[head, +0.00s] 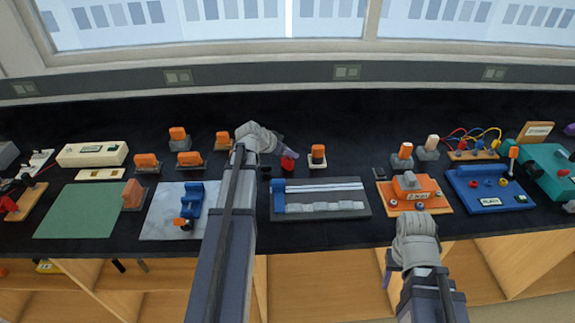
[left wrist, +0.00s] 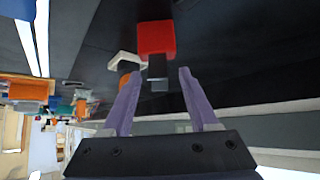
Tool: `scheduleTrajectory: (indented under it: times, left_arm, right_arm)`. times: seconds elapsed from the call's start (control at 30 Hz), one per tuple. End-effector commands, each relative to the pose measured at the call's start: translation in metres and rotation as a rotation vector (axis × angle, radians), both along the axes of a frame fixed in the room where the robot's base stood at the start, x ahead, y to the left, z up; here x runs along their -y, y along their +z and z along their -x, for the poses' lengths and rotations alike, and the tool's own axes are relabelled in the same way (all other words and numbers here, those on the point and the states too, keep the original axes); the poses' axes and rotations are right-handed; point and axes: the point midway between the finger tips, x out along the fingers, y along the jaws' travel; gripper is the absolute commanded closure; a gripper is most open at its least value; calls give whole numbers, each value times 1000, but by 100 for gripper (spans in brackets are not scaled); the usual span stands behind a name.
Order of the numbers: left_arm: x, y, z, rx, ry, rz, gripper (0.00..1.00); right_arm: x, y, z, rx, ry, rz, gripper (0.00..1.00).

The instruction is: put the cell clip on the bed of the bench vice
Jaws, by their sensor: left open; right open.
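A red block (head: 288,162), which I take to be the cell clip, is on the black bench near the middle. In the left wrist view the red block (left wrist: 156,38) has a dark grey piece pointing toward my left gripper (left wrist: 157,72). The open purple fingers are either side of that dark end; contact is not clear. In the head view my left gripper (head: 286,150) reaches in close to the red block. A blue vice (head: 190,200) with an orange handle, apparently the bench vice, stands on a pale grey plate. My right gripper (head: 388,268) is open at the front edge, fingers partly hidden.
A dark tray (head: 362,205) with grey bars lies right of my left arm. An orange-capped block (head: 317,156) stands right of the red block. Several orange-topped blocks (head: 190,159) stand at the left. A green mat (head: 80,210) has bare room.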

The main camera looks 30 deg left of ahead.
Motion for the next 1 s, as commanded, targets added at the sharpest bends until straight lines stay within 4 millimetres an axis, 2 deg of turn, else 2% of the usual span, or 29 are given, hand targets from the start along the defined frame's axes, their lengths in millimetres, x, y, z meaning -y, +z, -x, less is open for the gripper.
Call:
scheduleTrajectory:
  times: [0.03,0.23,0.53,1.0]
  left_arm:
    - [1,-9,-6,0,-1,0,40]
    - [6,-30,-26,0,-1,-1,40]
    - [8,-31,-29,0,1,-1,40]
    - [8,-31,-29,0,0,0,93]
  right_arm:
    - [0,-9,0,0,0,0,50]
    - [0,-30,0,0,0,0,50]
    - [0,-31,0,0,0,0,50]
    - [0,-31,0,0,0,0,50]
